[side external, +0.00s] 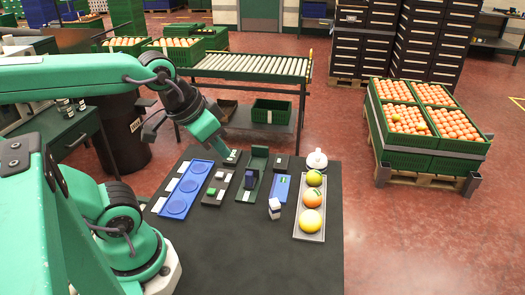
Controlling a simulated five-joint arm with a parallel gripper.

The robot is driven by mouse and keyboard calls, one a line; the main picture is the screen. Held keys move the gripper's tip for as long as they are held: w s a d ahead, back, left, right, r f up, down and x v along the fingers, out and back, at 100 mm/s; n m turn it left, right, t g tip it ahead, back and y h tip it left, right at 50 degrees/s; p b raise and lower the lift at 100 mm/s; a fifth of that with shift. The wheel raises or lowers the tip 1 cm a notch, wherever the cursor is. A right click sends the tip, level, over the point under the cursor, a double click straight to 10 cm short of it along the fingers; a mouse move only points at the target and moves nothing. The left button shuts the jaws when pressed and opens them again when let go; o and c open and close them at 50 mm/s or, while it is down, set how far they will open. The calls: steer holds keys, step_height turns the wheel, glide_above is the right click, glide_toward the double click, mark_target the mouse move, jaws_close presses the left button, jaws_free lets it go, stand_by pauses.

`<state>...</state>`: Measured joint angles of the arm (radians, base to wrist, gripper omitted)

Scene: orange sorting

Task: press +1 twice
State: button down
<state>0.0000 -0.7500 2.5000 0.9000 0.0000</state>
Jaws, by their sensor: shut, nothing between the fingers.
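My gripper (222,142) is shut and empty, pointing down at the far edge of the black table. Its tip is just above or at a small dark box with a pale top (233,157); I cannot tell whether they touch. Another small dark box (281,162) stands further right. No +1 marking is readable at this size, so I cannot tell which thing bears it.
On the black table (250,265) are a blue tray with round recesses (187,190), a dark tray with small blocks (209,200), a green holder (260,160), a blue plate (281,188), a white-and-purple block (274,208), a white round-topped object (317,158) and a fruit tray (310,237).

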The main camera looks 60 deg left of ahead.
steer(key=shift+w+a, duration=0.1)
stand_by(0.7)
steer(key=n+g+h, duration=0.4)
steer(key=n+g, duration=0.8)
steer(key=n, duration=0.2)
glide_above(213, 189)
step_height(213, 189, down, 12)
steer(key=shift+f, duration=0.1)
steer(key=shift+f, duration=4.3)
